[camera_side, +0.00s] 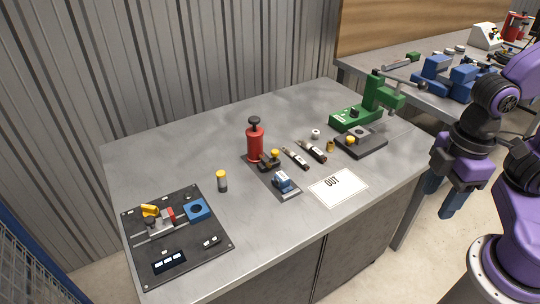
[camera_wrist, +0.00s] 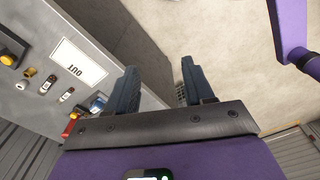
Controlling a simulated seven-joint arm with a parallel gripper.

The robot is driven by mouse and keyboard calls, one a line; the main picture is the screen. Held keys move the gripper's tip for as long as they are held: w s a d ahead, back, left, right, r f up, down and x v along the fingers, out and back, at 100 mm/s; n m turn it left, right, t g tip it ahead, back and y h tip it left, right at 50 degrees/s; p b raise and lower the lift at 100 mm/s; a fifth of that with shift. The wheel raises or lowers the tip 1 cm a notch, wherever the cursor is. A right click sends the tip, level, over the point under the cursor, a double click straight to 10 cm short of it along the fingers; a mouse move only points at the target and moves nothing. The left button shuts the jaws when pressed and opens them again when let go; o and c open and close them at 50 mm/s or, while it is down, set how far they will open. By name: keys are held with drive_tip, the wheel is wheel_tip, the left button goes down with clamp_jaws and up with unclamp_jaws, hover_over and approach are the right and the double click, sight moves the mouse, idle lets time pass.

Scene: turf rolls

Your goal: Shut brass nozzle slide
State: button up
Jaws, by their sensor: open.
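A black panel (camera_side: 190,256) lies at the table's left front in the side view. It carries a grey rail with a slide (camera_side: 168,219) that has a yellow handle (camera_side: 150,211) and a red part, beside a blue block with a round hole (camera_side: 197,209). I cannot tell for sure which part is the brass nozzle slide, or how far any gap is open. My gripper (camera_side: 443,192) hangs off the table's right end, far from the panel, fingers down. In the wrist view it (camera_wrist: 160,78) is open and empty; the panel is not identifiable there.
A red bottle (camera_side: 255,144), a yellow-capped cylinder (camera_side: 221,181), a blue clamp-like piece (camera_side: 283,181), dark tubes (camera_side: 312,150), a green press (camera_side: 375,105) and a white OUT card (camera_side: 338,187) stand between. The card also shows in the wrist view (camera_wrist: 76,62).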

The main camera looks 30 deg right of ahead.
drive_tip(key=w+a+r, duration=0.2)
drive_tip(key=w+a, duration=0.4)
drive_tip(key=w, duration=0.3)
drive_tip(key=n+t+y, duration=0.1)
drive_tip(key=n+y, duration=0.1)
drive_tip(key=y, duration=0.2)
hover_over(275, 151)
drive_tip(key=s+d, duration=0.2)
drive_tip(key=d, duration=0.5)
wheel_tip(275, 151, down, 5)
drive_tip(key=x, duration=1.6)
drive_tip(key=shift+w+a+f, duration=0.2)
drive_tip(key=shift+a+f, duration=0.05)
drive_tip(key=shift+f, duration=0.1)
